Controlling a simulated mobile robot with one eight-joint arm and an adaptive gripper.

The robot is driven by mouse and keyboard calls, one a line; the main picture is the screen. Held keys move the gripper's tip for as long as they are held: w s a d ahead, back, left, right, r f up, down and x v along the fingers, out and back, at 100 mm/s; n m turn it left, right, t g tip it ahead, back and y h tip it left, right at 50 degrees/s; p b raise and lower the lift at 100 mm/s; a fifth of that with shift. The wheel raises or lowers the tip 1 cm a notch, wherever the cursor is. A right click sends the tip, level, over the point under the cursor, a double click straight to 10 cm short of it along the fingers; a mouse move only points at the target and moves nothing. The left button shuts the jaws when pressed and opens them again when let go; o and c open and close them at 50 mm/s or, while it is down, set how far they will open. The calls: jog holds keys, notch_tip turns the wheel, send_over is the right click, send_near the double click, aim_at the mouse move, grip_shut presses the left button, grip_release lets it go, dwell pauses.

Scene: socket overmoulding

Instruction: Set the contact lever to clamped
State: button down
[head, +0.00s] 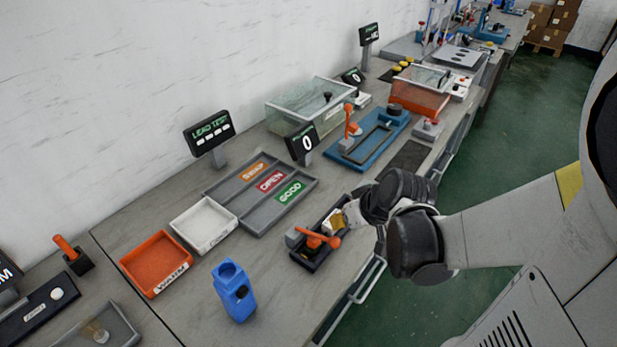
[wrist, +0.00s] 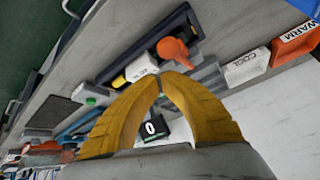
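The contact lever (head: 318,238) is orange and sits on a small dark fixture (head: 309,262) near the front edge of the bench. In the head view its handle lies low, with the round end toward the right. In the wrist view the orange lever (wrist: 174,50) appears just beyond my fingertips, beside a white and yellow part (wrist: 141,67) in the dark fixture. My gripper (head: 337,221) has yellow fingers, close to the lever's handle end. In the wrist view my gripper (wrist: 161,78) has its fingertips together, with nothing visible between them. Contact with the lever cannot be told.
A grey sorting tray (head: 238,192) with coloured labels lies behind the fixture. A white bin (head: 205,226), an orange WARM bin (head: 156,263) and a blue holder (head: 234,292) stand to the left. A blue fixture with an orange lever (head: 374,150) is farther back.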

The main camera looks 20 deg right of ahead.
jog(key=s+d+r+p, duration=0.3)
jog(key=s+d, duration=0.1)
jog(key=s, duration=0.3)
jog(key=shift+s+r, duration=0.35)
jog(key=shift+s, duration=0.05)
jog(key=shift+a, duration=0.1)
